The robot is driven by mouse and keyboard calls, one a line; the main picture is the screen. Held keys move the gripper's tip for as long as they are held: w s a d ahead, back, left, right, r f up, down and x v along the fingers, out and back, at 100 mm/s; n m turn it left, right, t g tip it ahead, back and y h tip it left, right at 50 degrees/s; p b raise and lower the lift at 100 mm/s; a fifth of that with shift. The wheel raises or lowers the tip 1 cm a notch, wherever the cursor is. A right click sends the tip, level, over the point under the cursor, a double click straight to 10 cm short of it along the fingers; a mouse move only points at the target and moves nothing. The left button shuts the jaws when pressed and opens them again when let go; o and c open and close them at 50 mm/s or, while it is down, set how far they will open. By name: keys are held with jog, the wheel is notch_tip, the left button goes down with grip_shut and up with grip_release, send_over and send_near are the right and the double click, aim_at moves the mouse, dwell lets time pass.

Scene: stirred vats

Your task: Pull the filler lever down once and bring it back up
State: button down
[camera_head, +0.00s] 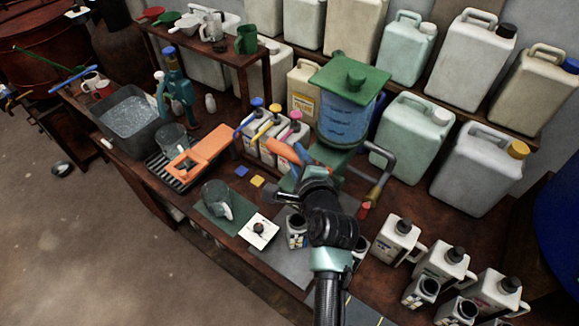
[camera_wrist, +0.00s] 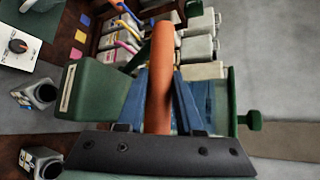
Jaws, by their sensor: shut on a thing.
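The filler (camera_head: 347,113) stands at the back of the bench, with a green lid and a blue, see-through tank. Its green lid (camera_wrist: 233,105) and blue tank show sideways in the wrist view. The orange lever grip (camera_wrist: 161,70) runs between my fingers in the wrist view. My gripper (camera_wrist: 160,100) is shut on this grip, with one finger on each side. In the head view the lever grip (camera_head: 284,151) sticks out to the left of my gripper (camera_head: 302,160), in front of the tank. My wrist and arm hide the filler's lower front.
White bottles with coloured pump tops (camera_head: 270,132) stand just left of the filler.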

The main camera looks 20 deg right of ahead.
jog(key=shift+w+d+r, duration=0.5)
jog(key=shift+d+r, duration=0.1)
jog(key=shift+d, duration=0.1)
jog(key=shift+d+r, duration=0.1)
jog(key=shift+r, duration=0.15)
jog(key=c, duration=0.9)
grip_release()
jog(key=shift+c, duration=0.2)
jog(key=o, duration=0.4)
jog(key=shift+w+d, duration=0.1)
jog(key=shift+w, duration=0.05)
jog(key=shift+f, duration=0.25)
